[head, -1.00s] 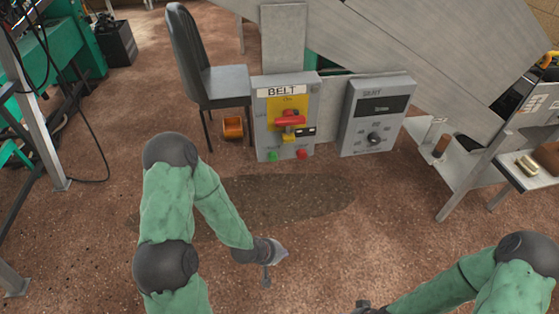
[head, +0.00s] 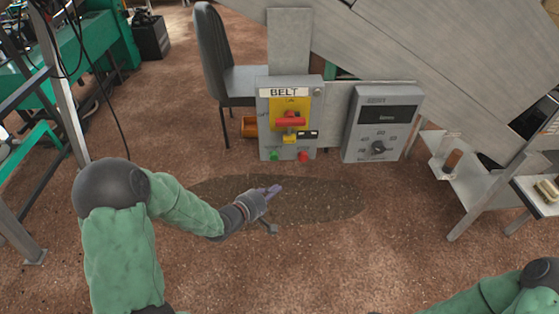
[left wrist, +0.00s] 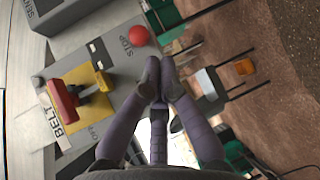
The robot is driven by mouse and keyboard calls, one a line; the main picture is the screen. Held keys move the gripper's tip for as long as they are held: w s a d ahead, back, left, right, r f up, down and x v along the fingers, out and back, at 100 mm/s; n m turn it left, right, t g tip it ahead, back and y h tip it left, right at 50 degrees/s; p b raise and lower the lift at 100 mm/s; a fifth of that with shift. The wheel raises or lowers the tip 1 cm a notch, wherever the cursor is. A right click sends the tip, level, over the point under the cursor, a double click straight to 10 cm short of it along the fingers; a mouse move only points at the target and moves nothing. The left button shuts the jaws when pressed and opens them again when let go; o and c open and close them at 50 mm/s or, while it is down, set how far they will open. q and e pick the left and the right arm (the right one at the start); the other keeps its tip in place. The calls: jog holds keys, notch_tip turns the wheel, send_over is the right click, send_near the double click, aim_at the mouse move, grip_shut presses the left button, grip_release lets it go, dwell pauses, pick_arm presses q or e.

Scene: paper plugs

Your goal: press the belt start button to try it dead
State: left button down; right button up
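The grey BELT box (head: 265,125) stands at the middle of the head view. A green start button (head: 274,156) sits at its lower left and a red stop button (head: 304,157) at its lower right. A red switch handle (head: 290,121) lies across a yellow plate, with a yellow piece (head: 289,138) below it. My left gripper (head: 272,190) appears below the box in the head view. In the left wrist view its fingertips (left wrist: 160,72) are together and empty. The red stop button (left wrist: 138,36) shows just beyond them; the green button is not visible there, probably behind the fingers.
A second grey box (head: 382,122) with a dial stands to the right. A grey chair (head: 222,62) is behind at the left. A metal stand (head: 480,185) is at the right. The floor in front of the boxes is clear, with a dark patch.

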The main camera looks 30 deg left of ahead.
aim_at(274, 158)
pick_arm(q)
jog(key=shift+r, duration=0.65)
jog(key=w+a+b, duration=0.1)
jog(key=w+a, duration=0.3)
jog(key=w, duration=0.3)
jog(key=shift+w+a, duration=0.25)
jog(key=shift+a, duration=0.1)
dwell(1.3)
